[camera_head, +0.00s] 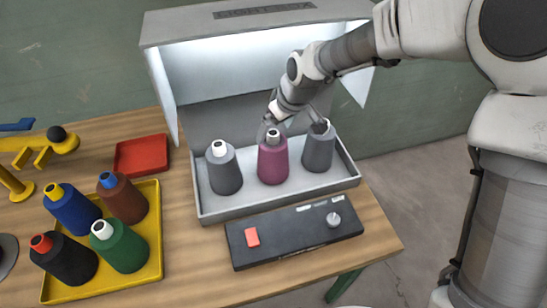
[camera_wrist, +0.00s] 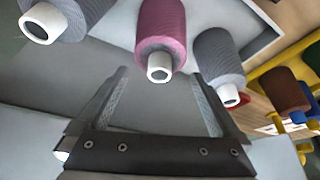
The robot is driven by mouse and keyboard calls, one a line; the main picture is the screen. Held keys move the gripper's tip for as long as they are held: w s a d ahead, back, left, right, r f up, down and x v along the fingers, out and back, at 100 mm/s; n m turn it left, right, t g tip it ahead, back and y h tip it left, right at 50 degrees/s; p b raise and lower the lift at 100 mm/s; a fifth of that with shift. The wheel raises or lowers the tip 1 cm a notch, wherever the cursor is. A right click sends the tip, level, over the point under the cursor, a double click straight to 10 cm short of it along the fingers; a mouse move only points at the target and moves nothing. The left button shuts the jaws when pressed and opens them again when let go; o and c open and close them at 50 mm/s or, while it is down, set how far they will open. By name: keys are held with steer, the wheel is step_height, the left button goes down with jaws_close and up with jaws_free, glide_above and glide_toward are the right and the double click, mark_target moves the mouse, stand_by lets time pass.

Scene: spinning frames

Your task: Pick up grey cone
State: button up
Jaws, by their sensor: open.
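Two grey cones with white tips stand upright in the shallow grey tray (camera_head: 285,202) of the light box. In the head view one grey cone (camera_head: 225,174) is at the left and the other (camera_head: 319,152) at the right, with a maroon cone (camera_head: 273,163) between them. In the wrist view the head view's left cone shows at the right (camera_wrist: 219,60), and its right cone at the upper left (camera_wrist: 70,12). My gripper (camera_head: 292,124) is open and empty behind and above the maroon cone, whose tip faces the finger gap in the wrist view (camera_wrist: 161,82).
The light box hood (camera_head: 250,25) hangs over the tray, with side panels. A black control panel (camera_head: 293,232) lies in front. At left are a yellow tray (camera_head: 150,268) with several coloured cones, a red tray (camera_head: 141,155) and a yellow stand (camera_head: 22,160).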

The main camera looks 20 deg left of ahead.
mark_target(270, 138)
steer(key=shift+x, duration=3.15)
steer(key=shift+w, duration=0.1)
steer(key=shift+a+r, duration=0.1)
jaws_close()
